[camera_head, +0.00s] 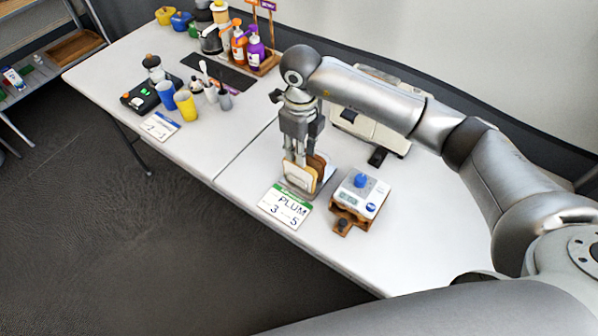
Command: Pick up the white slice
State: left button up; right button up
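The white slice (297,180) stands upright at the front of a small rack (322,187) on the table, with brown slices (318,165) close behind it. My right gripper (311,157) points down from above, with its fingertips at the top of the slices. Its fingers look spread apart, and the white slice is still in the rack. Whether a finger touches the white slice is hard to tell. My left gripper is not in view.
Cups (186,104) and bottles (255,52) are at the left. The table's front middle is clear.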

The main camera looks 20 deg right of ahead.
aim_at(299, 175)
jog(key=f+p, duration=0.1)
jog(key=f, duration=0.3)
jog(key=shift+s+a+f+p, duration=0.2)
jog(key=shift+f+p, duration=0.2)
jog(key=shift+f, duration=0.55)
jog(key=c, duration=0.5)
